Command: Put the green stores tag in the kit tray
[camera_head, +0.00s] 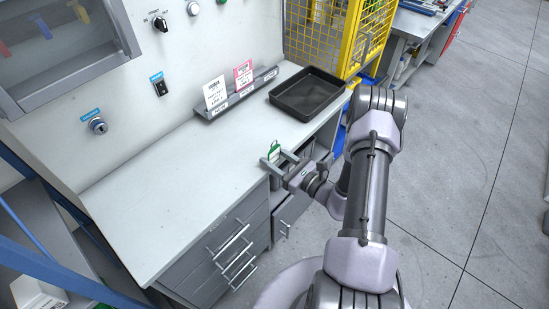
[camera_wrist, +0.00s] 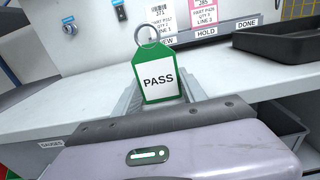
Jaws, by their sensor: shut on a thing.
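The green stores tag (camera_wrist: 161,82) has a white face reading PASS and a metal ring at its top. My gripper (camera_head: 271,166) is shut on it and holds it upright near the counter's front edge. The tag also shows small in the head view (camera_head: 274,151). In the wrist view my gripper (camera_wrist: 160,100) reaches up to the tag's lower part. The kit tray, a black shallow tray (camera_head: 308,94), sits on the counter to the right and beyond my gripper. It looks empty. Its near corner shows in the wrist view (camera_wrist: 280,40) at the right.
A grey card rack (camera_head: 238,96) at the wall holds a white card (camera_head: 216,93) and a pink card (camera_head: 243,75). The counter (camera_head: 180,170) is otherwise clear. A drawer (camera_head: 292,214) below stands open. A yellow mesh cage (camera_head: 340,40) stands behind the tray.

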